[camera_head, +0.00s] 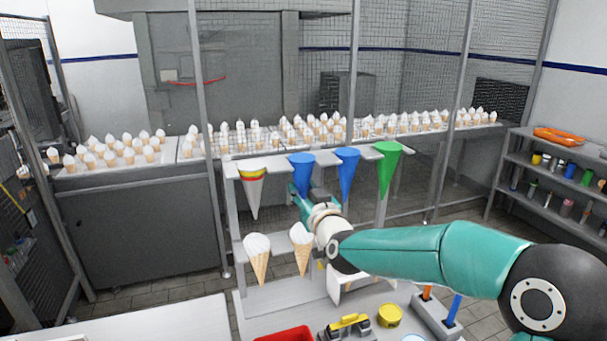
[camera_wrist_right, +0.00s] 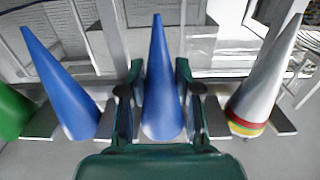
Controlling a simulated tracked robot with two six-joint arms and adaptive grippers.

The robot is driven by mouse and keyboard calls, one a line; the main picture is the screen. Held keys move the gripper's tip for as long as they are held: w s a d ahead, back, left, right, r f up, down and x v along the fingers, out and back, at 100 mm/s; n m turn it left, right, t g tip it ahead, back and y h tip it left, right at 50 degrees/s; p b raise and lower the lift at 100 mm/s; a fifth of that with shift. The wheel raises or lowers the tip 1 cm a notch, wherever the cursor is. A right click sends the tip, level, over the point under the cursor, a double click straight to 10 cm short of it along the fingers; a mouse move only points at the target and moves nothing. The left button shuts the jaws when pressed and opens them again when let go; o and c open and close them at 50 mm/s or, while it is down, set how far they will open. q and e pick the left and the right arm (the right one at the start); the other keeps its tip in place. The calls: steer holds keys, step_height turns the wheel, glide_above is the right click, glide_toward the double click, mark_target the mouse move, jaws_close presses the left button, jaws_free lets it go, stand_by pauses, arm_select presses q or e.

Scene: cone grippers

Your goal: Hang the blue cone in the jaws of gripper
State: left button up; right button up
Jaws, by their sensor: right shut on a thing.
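My right gripper (camera_wrist_right: 161,100) is shut on a blue cone (camera_wrist_right: 160,75). The cone's wide end is up and its point down; in the head view this blue cone (camera_head: 302,163) is at the front edge of the white rack's top shelf (camera_head: 232,170). It is level with the cones beside it, in the place between the white cone with the striped rim (camera_head: 253,188) and another blue cone (camera_head: 347,170). The fingers hide whether the shelf bears it. A green cone (camera_head: 388,165) hangs at the far right. My left gripper is not in view.
Two waffle cones with white tops (camera_head: 257,257) (camera_head: 302,248) hang at the rack's lower shelf, close to my right arm. Below are a red tray (camera_head: 287,335), a yellow can (camera_head: 390,315) and tools. Behind stand counters with many small cones. Shelves (camera_head: 560,165) stand at right.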

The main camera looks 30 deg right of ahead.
steer(key=shift+r, duration=0.5)
stand_by(0.4)
steer(key=shift+b+v, duration=0.5)
steer(key=shift+v, duration=0.95)
steer(key=shift+b+v, duration=0.6)
steer(key=shift+v, duration=2.2)
